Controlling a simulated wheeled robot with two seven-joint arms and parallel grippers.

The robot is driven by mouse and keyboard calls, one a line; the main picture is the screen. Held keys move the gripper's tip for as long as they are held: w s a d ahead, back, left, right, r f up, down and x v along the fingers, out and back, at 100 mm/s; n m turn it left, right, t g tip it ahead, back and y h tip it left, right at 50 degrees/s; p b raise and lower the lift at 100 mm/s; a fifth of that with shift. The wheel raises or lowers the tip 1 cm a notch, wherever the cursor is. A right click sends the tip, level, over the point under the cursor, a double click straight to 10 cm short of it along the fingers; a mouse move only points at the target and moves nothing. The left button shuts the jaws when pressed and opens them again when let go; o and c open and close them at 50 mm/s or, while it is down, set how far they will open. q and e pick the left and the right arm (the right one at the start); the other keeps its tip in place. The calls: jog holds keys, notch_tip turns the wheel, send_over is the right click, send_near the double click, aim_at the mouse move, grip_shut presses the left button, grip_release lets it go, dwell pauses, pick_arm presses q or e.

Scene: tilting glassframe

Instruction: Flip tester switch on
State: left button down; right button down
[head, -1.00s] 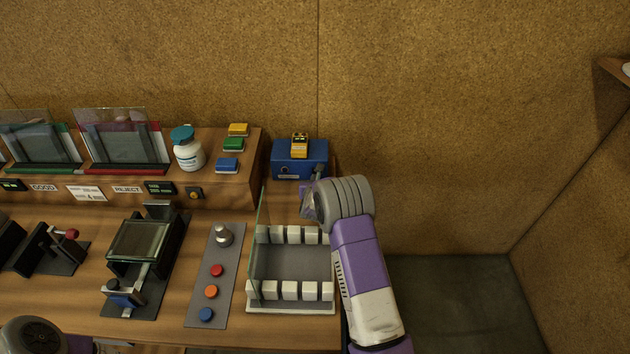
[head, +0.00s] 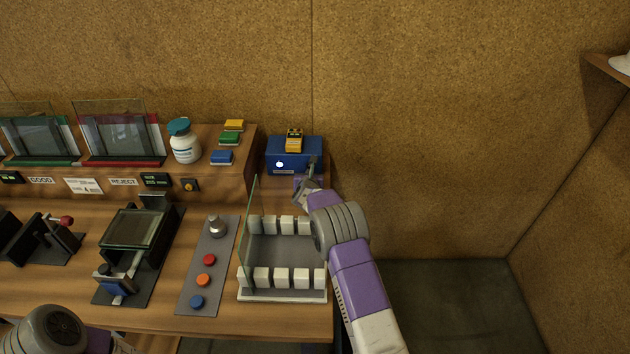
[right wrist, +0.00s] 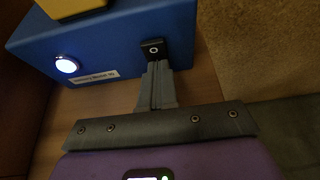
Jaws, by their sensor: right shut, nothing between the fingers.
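The blue tester box (head: 287,162) stands at the back right end of the bench, with a yellow and black device (head: 294,140) on top. In the right wrist view the box (right wrist: 110,45) shows a black rocker switch (right wrist: 153,50) marked with a ring, and a round lamp (right wrist: 67,64) glowing white. The lamp also glows in the head view (head: 280,164). My right gripper (right wrist: 157,68) is shut and empty, its tips at the lower edge of the switch; I cannot tell whether they touch it. My left arm shows at the bottom left; its gripper fingers are out of view.
A white-slotted rack (head: 282,296) with an upright glass pane stands in front of the box. A grey strip with coloured buttons (head: 207,263) and a tilting frame fixture (head: 135,230) lie to the left. A white bottle (head: 185,142) stands on the raised shelf.

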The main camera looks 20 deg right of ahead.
jog(key=shift+w+d+r, duration=0.1)
jog(key=shift+d+r, duration=0.1)
jog(key=shift+r, duration=0.05)
